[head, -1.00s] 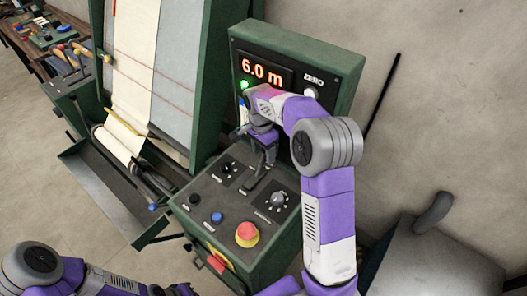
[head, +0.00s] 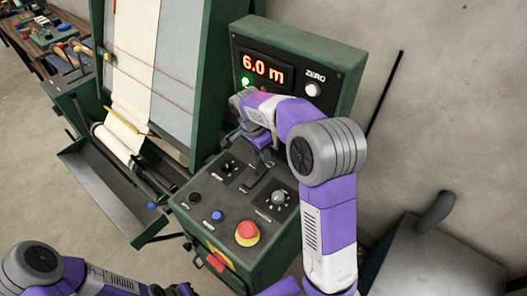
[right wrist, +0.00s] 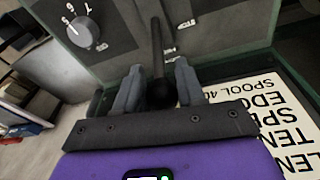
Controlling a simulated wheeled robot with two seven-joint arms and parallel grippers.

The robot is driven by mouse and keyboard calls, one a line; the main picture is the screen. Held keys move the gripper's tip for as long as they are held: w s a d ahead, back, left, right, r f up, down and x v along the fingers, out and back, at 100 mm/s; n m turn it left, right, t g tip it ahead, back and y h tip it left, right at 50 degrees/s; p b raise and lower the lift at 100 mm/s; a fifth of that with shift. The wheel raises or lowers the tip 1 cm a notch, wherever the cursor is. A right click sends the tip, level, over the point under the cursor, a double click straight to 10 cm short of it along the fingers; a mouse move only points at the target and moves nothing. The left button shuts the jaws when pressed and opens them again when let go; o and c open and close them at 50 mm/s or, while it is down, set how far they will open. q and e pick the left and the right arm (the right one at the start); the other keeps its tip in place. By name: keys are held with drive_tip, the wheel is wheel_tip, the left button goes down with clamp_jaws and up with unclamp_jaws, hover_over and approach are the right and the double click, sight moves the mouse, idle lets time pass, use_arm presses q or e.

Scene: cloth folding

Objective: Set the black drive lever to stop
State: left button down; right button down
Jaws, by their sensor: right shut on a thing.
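The black drive lever (right wrist: 156,48) rises from the control panel and ends in a round black knob between my right gripper's fingers. My right gripper (right wrist: 159,88) is shut on the lever at its knob. In the head view my right gripper (head: 262,144) is over the far part of the panel, below the display; the arm and wrist partly hide the lever there.
The green control panel (head: 207,233) carries a red emergency button (head: 247,231), a blue button (head: 217,215) and a grey knob (head: 278,198). The display (head: 263,71) reads 6.0 m, with a lit green lamp (head: 245,82). A fabric roll machine (head: 180,50) stands left.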

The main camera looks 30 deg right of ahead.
drive_tip(key=shift+s+a+t+h+b, duration=0.2)
drive_tip(key=shift+a+h+b, duration=0.2)
drive_tip(key=shift+a+b, duration=0.15)
drive_tip(key=shift+s+a+t+h+b, duration=0.2)
drive_tip(key=shift+a+h+b, duration=0.2)
drive_tip(key=shift+a, duration=0.1)
drive_tip(key=shift+s+a, duration=0.1)
drive_tip(key=shift+a, duration=0.15)
drive_tip(key=shift+s+a+r, duration=0.15)
drive_tip(key=shift+s+a, duration=0.05)
drive_tip(key=shift+a, duration=0.25)
drive_tip(key=c, duration=0.8)
unclamp_jaws()
drive_tip(key=shift+o, duration=0.2)
drive_tip(key=v, duration=0.7)
drive_tip(key=shift+a+r+p, duration=0.15)
drive_tip(key=shift+r+p, duration=0.1)
drive_tip(key=shift+p, duration=0.15)
